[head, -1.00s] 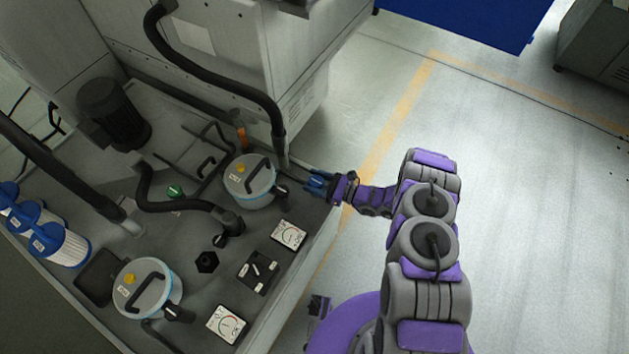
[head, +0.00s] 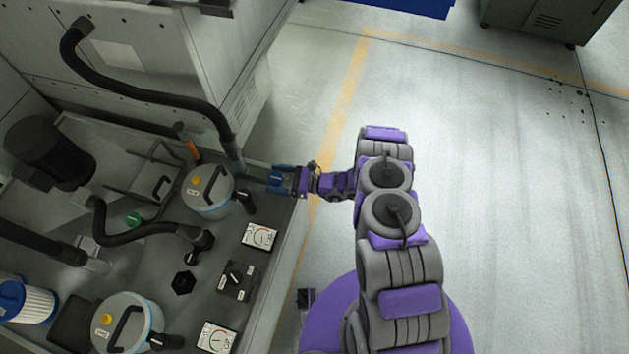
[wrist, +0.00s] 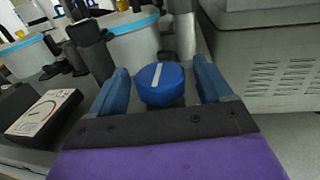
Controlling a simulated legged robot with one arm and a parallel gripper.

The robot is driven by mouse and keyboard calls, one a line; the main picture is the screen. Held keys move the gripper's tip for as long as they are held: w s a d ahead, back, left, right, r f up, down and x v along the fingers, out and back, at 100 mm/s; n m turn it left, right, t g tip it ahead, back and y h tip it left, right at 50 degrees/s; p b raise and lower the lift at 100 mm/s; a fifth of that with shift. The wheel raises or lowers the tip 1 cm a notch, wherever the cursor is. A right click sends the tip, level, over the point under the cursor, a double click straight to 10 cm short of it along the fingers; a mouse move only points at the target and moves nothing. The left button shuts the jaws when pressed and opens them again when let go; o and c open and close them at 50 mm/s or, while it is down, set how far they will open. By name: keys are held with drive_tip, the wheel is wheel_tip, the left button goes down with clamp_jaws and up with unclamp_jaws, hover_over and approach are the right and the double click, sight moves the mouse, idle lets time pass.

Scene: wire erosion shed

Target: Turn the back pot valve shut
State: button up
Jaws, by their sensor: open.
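The back pot (head: 207,190), a lidded pale-blue-sided vessel with a black handle, stands at the right rear of the machine deck. It also shows at the top of the wrist view (wrist: 137,43). A round blue valve knob with a white bar on top (wrist: 161,84) stands in front of it in the wrist view. My gripper (wrist: 162,88) is open, with one blue finger on each side of the knob. I cannot tell whether either finger touches it. In the head view my gripper (head: 278,180) is at the deck's right edge, where its fingers largely hide the knob.
A front pot (head: 128,322) stands nearer on the deck. A black hose (head: 150,88) comes down beside the back pot. A black fitting (head: 243,203) and a white-faced gauge (head: 260,236) are close to my gripper. The floor on the right is clear.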

drive_tip(key=s+d+p, duration=0.3)
drive_tip(key=d, duration=1.3)
drive_tip(key=shift+d, duration=0.35)
drive_tip(key=s+a+r+n+g+h, duration=0.1)
drive_tip(key=s+a+r+n+g, duration=0.2)
drive_tip(key=r, duration=0.7)
drive_tip(key=s+a+r+n+g+h, duration=0.2)
drive_tip(key=a+r+n+g, duration=0.15)
drive_tip(key=r+n, duration=0.45)
drive_tip(key=s+a+r+n+g+h, duration=0.15)
drive_tip(key=r+g, duration=0.25)
drive_tip(key=r, duration=0.8)
drive_tip(key=s+d+r+n+h, duration=0.3)
drive_tip(key=s+r+n+h, duration=0.25)
drive_tip(key=s+r, duration=0.55)
drive_tip(key=s+d+r+n+t+h, duration=0.1)
drive_tip(key=s+d+t+h, duration=0.4)
drive_tip(key=s+d, duration=0.7)
drive_tip(key=s+n+h, duration=0.1)
drive_tip(key=s+h, duration=0.1)
drive_tip(key=shift+r+h, duration=0.3)
drive_tip(key=shift+c, duration=0.4)
